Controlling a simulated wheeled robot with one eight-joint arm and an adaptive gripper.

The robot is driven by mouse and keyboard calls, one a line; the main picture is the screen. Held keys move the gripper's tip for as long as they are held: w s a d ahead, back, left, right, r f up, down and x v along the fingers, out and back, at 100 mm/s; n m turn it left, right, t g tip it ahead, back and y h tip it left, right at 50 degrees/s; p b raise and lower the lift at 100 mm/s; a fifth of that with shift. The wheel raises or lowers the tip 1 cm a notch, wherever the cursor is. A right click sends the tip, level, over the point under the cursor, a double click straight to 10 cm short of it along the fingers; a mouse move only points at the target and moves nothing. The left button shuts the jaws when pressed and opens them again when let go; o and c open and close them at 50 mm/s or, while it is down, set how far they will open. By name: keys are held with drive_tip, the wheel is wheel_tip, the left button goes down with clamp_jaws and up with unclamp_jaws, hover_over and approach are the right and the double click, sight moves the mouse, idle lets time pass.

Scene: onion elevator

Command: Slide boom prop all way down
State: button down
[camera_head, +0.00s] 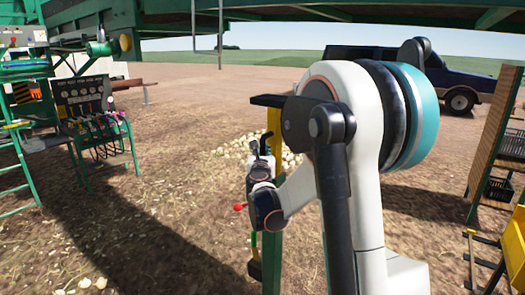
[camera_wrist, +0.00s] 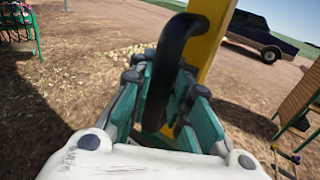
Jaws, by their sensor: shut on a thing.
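The boom prop seems to be the upright yellow post (camera_head: 274,125) with a green lower part (camera_head: 272,265), in the middle of the head view. The yellow post (camera_wrist: 214,35) also stands just beyond my gripper in the wrist view. A thick black loop handle (camera_wrist: 178,38) is on its near side. My gripper (camera_wrist: 165,90) is shut on this handle, with green-backed fingers on both sides of it. In the head view my arm covers much of the post and handle. A small red knob (camera_head: 240,206) shows left of the post.
A control panel on a green stand (camera_head: 90,110) and green ladder-like frames are at left. A green beam (camera_head: 330,12) runs overhead. Onions (camera_head: 235,152) lie on the ground behind the post. A dark blue pickup (camera_head: 460,80) and a wooden rack (camera_head: 497,140) are at right.

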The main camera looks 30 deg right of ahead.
drive_tip(key=shift+s+a+f, duration=0.1)
drive_tip(key=shift+s+f, duration=0.05)
drive_tip(key=shift+f, duration=0.2)
drive_tip(key=c, duration=1.5)
unclamp_jaws()
drive_tip(key=shift+f, duration=0.1)
drive_tip(key=shift+a, duration=0.1)
drive_tip(key=v, duration=1.1)
drive_tip(key=shift+s+a, duration=0.2)
drive_tip(key=shift+s, duration=0.15)
